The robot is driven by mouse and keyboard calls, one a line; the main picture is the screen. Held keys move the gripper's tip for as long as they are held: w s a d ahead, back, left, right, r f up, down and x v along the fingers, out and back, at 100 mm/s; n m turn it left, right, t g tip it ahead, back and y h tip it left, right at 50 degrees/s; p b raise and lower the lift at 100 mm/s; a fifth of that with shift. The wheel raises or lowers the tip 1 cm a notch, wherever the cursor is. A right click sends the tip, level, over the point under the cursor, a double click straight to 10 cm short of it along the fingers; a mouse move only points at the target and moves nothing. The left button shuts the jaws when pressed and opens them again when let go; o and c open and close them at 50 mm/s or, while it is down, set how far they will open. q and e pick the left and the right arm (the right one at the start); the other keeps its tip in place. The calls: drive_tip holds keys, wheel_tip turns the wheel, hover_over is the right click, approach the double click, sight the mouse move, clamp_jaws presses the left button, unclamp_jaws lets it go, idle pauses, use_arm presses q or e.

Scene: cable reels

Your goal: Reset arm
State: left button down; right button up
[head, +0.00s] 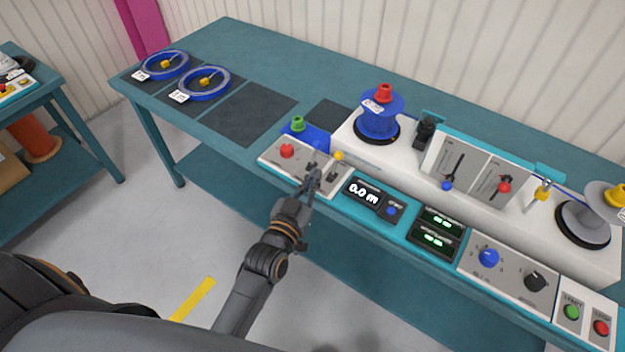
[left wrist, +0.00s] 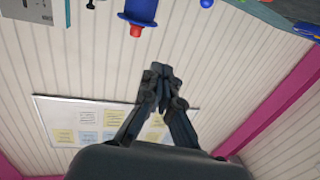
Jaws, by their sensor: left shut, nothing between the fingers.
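My left gripper (head: 313,182) is shut and empty, in front of the workbench's control panel, close to the small switches on the grey switch plate (head: 272,154). I cannot tell whether it touches the plate. In the left wrist view the shut fingers (left wrist: 160,72) show against the wall, with nothing between them. My right gripper is not in view.
The teal workbench (head: 225,45) carries two blue rings (head: 205,83) on dark mats, a blue reel (head: 380,118), a grey reel (head: 583,222), levers, displays (head: 363,192) and knobs. A second teal bench (head: 75,150) stands at left. The floor between is mostly clear.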

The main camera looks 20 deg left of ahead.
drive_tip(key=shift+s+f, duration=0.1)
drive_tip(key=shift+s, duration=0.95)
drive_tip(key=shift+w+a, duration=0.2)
use_arm(q)
drive_tip(key=s+f+g+b, duration=0.1)
drive_tip(key=s+f+g, duration=0.3)
drive_tip(key=f, duration=0.8)
drive_tip(key=s+f+m+g+b, duration=0.15)
drive_tip(key=s+f, duration=0.45)
drive_tip(key=f, duration=0.6)
drive_tip(key=s+f+g, duration=0.4)
drive_tip(key=s+f, duration=0.1)
drive_tip(key=f, duration=0.8)
drive_tip(key=s+a+f+g, duration=0.2)
drive_tip(key=s+f, duration=0.3)
drive_tip(key=s, duration=0.4)
drive_tip(key=s+a+f+g+b, duration=0.1)
drive_tip(key=s+a+f+g, duration=0.1)
drive_tip(key=s+f, duration=0.3)
drive_tip(key=s+a+f+g+y, duration=0.1)
drive_tip(key=s+a+f+g, duration=0.2)
drive_tip(key=s, duration=1.1)
wheel_tip(320, 180, down, 3)
drive_tip(key=shift+f, duration=0.1)
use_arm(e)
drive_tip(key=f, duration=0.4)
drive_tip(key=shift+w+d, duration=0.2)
